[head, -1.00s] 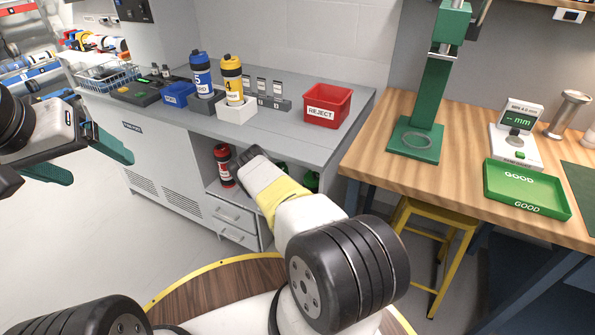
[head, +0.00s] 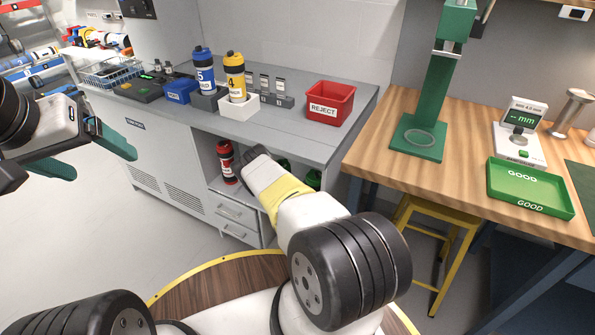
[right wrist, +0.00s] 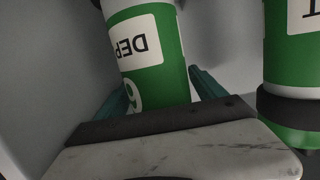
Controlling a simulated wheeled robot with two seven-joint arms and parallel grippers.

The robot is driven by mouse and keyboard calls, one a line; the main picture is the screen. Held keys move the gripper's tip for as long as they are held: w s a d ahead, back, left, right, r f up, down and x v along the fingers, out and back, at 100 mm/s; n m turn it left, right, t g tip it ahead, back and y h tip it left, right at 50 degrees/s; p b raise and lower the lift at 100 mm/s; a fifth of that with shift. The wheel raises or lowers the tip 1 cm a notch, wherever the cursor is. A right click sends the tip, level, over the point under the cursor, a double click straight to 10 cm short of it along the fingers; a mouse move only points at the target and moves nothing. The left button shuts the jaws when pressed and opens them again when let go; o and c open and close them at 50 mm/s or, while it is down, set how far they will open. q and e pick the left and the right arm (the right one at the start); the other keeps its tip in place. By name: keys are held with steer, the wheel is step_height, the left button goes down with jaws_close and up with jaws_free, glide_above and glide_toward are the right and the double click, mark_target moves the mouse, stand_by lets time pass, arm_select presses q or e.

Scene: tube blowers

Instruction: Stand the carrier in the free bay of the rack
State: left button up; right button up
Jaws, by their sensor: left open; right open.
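In the right wrist view a green carrier (right wrist: 165,80) with a white label, lettering upside down, stands between the teal fingers of my right gripper (right wrist: 160,98). The fingers are open on either side of it; I cannot tell whether they touch it. A second green carrier (right wrist: 290,70) with a dark band is close at the right. In the head view, green parts (head: 313,180) show inside the lower cabinet, mostly hidden by my right arm. My left gripper (head: 85,152) is open and empty at the left. I cannot make out the rack's free bay.
A red carrier (head: 227,162) stands in the cabinet opening, left of my right arm. On the grey counter (head: 305,140) are blue (head: 205,75) and yellow (head: 235,78) carriers in holders and a red reject bin (head: 330,104). A yellow stool (head: 430,215) stands under the wooden bench.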

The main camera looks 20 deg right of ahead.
steer(key=v, duration=1.2)
steer(key=shift+s, duration=0.1)
